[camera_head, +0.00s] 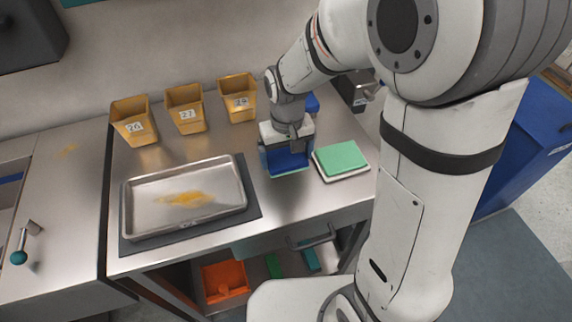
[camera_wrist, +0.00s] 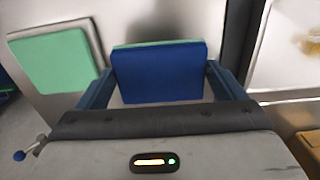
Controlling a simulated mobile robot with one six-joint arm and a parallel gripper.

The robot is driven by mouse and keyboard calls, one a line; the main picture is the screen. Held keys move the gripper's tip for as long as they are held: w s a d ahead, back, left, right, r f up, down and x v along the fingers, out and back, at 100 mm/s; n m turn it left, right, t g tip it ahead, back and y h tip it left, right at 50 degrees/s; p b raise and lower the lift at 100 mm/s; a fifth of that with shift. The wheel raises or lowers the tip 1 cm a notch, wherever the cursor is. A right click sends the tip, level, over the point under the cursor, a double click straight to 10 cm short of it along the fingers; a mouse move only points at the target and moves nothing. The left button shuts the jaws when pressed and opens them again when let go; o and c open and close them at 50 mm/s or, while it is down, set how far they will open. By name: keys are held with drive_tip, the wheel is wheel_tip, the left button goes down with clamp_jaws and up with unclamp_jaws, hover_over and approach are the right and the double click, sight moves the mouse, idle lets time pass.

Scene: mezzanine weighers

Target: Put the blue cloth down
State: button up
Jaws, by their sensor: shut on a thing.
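The blue cloth (camera_head: 287,162) is a folded blue pad between the fingers of my gripper (camera_head: 285,158). It also fills the middle of the wrist view (camera_wrist: 158,72), with a thin green edge showing along its far side. My gripper (camera_wrist: 158,88) is shut on it, one finger at each side. The cloth is over the steel counter, right of the metal tray and left of a green cloth (camera_head: 341,157). The green cloth lies on a white pad and also shows in the wrist view (camera_wrist: 52,62). I cannot tell whether the blue cloth touches the counter.
A metal tray (camera_head: 128,212) with a yellow-orange smear sits on a dark mat (camera_head: 252,204). Yellow bins numbered 26 (camera_head: 134,121), 27 (camera_head: 186,109) and 29 (camera_head: 238,98) stand along the wall. A blue item (camera_head: 312,104) is partly hidden behind my wrist. Counter in front of my gripper is bare.

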sight(285, 168)
drive_tip(key=shift+s+a+f, duration=0.1)
drive_tip(key=shift+f, duration=1.1)
drive_tip(key=shift+s+a+f, duration=0.1)
drive_tip(key=shift+f, duration=1.05)
drive_tip(key=shift+f, duration=0.15)
drive_tip(key=o, duration=0.6)
